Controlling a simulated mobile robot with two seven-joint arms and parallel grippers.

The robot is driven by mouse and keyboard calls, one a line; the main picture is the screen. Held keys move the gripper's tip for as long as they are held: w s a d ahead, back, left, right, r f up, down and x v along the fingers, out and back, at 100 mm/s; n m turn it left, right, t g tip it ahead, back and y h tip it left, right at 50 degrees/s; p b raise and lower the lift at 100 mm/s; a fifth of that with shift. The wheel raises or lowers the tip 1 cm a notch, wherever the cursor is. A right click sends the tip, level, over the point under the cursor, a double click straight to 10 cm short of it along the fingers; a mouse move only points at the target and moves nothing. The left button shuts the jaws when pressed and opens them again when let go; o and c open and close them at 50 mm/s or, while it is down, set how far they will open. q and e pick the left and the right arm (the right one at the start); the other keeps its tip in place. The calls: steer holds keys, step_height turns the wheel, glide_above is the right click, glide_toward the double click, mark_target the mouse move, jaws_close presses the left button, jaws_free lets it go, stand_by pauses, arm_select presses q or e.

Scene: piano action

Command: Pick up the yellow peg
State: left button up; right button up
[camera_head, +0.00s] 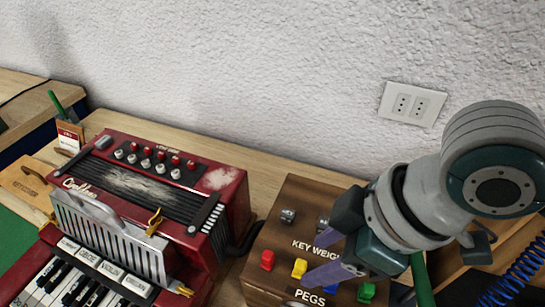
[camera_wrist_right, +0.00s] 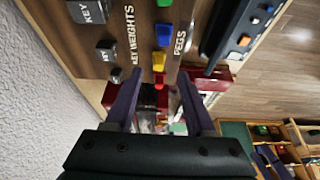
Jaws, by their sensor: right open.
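The yellow peg (camera_head: 299,268) stands on the wooden pegs box (camera_head: 262,290), between a red peg (camera_head: 267,260) and a blue peg (camera_head: 330,288). My right gripper (camera_head: 312,259) is open and empty, its two purple fingers pointing left towards the yellow peg. In the right wrist view, the yellow peg (camera_wrist_right: 159,61) shows just beyond the fingertips (camera_wrist_right: 160,76), roughly centred between them. The red peg (camera_wrist_right: 158,80) shows in the gap. I cannot tell the exact distance to the peg. My left gripper is not in view.
A green peg (camera_head: 366,292) stands right of the blue one. Grey key weights (camera_head: 288,215) sit behind the pegs. A red accordion-like instrument (camera_head: 150,180) stands left of the box. A wall with a socket (camera_head: 412,104) is behind. A blue coiled cord (camera_head: 515,285) is at right.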

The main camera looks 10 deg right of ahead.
mark_target(304, 264)
steer(key=x, duration=0.4)
steer(key=shift+w+a+f+b, duration=0.1)
steer(key=shift+w+f+b, duration=0.1)
steer(key=shift+f+b, duration=0.15)
steer(key=shift+r, duration=0.1)
jaws_close()
